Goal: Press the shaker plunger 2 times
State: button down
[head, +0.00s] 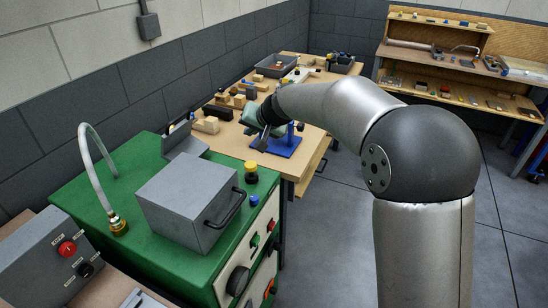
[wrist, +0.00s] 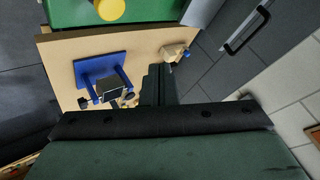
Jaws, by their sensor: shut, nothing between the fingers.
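A yellow round-topped knob (head: 251,167) on a black collar stands at the right back corner of the green machine's top. It looks like a plunger, but no label shows which part is the shaker plunger. The yellow knob also shows at the top edge of the wrist view (wrist: 110,10). My gripper (head: 263,144) is above the wooden bench, by a blue stand (head: 285,147), apart from the yellow knob. In the wrist view my gripper (wrist: 158,72) is shut and empty. The blue stand (wrist: 92,68) lies left of it, with posts and a small dark box.
The green machine (head: 140,155) carries a grey box (head: 185,200) with a handle, a curved hose and a small blue button (head: 255,200). Wooden blocks (head: 205,125) and grey bins crowd the bench's left and back. A shelf unit (head: 450,60) stands at the back right. Floor lies open between.

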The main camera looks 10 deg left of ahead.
aim_at(251, 165)
jog(key=shift+r, duration=0.1)
jog(key=shift+a, duration=0.15)
notch_tip(251, 165, down, 8)
jog(key=b, duration=0.6)
jog(key=shift+f+b, duration=0.5)
dwell(1.6)
jog(key=shift+f+b, duration=0.4)
jog(key=shift+b, duration=0.15)
jog(key=shift+s+f+b, duration=0.1)
jog(key=shift+f+b, duration=1.15)
jog(key=shift+f, duration=0.05)
dwell(1.0)
jog(key=shift+r, duration=0.15)
jog(key=shift+r+p, duration=1.1)
jog(key=shift+r, duration=0.5)
